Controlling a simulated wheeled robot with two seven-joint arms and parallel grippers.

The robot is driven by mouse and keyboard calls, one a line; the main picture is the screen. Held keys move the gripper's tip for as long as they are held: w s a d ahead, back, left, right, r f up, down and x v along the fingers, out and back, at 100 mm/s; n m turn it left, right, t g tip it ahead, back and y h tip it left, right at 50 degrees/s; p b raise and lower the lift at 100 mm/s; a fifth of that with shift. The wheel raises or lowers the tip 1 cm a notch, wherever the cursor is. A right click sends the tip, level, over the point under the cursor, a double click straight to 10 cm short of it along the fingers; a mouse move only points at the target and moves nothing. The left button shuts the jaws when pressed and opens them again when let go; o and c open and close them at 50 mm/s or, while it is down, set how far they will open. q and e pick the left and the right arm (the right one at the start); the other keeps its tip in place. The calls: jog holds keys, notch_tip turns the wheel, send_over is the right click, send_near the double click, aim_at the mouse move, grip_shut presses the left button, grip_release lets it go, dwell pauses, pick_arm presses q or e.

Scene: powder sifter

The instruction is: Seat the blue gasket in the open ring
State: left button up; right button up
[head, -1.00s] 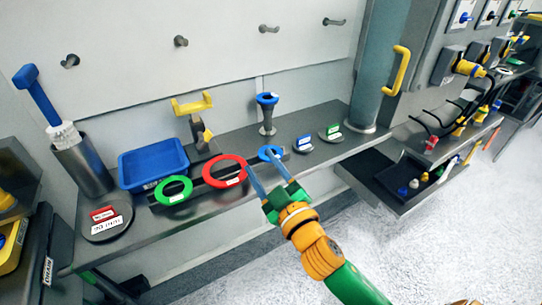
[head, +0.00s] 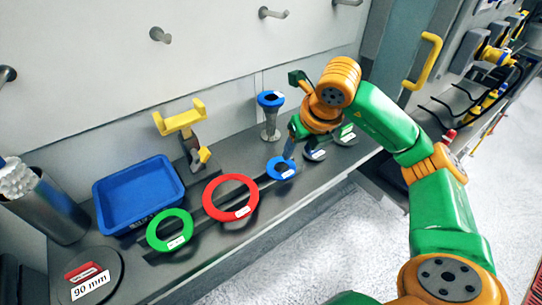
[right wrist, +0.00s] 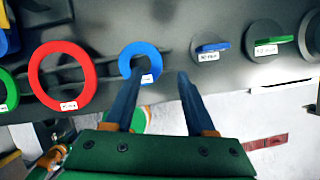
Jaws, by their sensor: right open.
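The blue gasket (head: 281,168) is a small ring with a white label, lying at the right end of a dark rack next to a larger red ring (head: 231,198). It also shows in the right wrist view (right wrist: 139,60). My right gripper (right wrist: 160,72) is open, its two fingers apart. In that view the left finger reaches over the gasket's hole and lower rim; the other is just right of the gasket. Whether either touches it I cannot tell. Which part is the open ring I cannot tell. My left gripper is not in view.
A green ring (head: 169,230) lies left of the red one. A blue tray (head: 138,197), a yellow-topped holder (head: 180,118) and a blue-topped stand (head: 270,101) stand behind. Small labelled discs lie to the right. The shelf's front edge is close to the rings.

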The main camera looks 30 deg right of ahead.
aim_at(291, 165)
jog(key=shift+s+a+f+p, duration=0.2)
jog(key=shift+f+p, duration=0.1)
jog(key=shift+f, duration=0.25)
jog(key=shift+s+a+f+p, duration=0.15)
jog(key=shift+f+p, duration=0.15)
jog(key=shift+f, duration=0.2)
jog(key=x, duration=0.2)
jog(key=shift+w+d+f, duration=0.1)
jog(key=shift+w+f, duration=0.3)
jog(key=shift+w, duration=0.1)
jog(key=shift+s, duration=0.15)
jog(key=c, duration=0.6)
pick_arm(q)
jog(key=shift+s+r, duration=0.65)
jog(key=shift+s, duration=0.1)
pick_arm(e)
grip_shut()
